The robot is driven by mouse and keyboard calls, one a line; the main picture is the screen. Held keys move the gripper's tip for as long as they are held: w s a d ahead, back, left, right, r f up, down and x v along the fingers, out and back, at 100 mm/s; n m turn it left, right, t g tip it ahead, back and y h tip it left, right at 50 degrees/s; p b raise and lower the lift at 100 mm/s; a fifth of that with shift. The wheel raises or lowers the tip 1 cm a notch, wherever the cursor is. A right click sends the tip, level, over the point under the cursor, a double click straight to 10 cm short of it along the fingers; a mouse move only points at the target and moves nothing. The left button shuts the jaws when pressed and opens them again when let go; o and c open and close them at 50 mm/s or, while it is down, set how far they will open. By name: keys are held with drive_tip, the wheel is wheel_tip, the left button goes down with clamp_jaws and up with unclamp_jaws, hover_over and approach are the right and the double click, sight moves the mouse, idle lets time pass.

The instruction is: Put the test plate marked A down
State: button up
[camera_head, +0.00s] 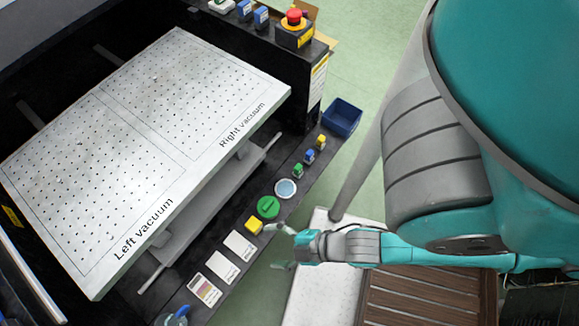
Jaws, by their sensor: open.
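The perforated vacuum table (150,140) is bare. A blue bin (342,117) and red stop button (294,17) are farther back.

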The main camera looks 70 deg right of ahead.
drive_tip(key=s+d+r+m+t+h, duration=0.1)
drive_tip(key=s+d+r+m+t, duration=0.1)
drive_tip(key=s+r+m, duration=0.3)
wheel_tip(320, 180, up, 7)
drive_tip(key=m+t, duration=0.1)
drive_tip(key=m, duration=0.2)
drive_tip(key=shift+d+h, duration=0.35)
drive_tip(key=shift+h, duration=0.05)
drive_tip(key=shift+f, duration=0.1)
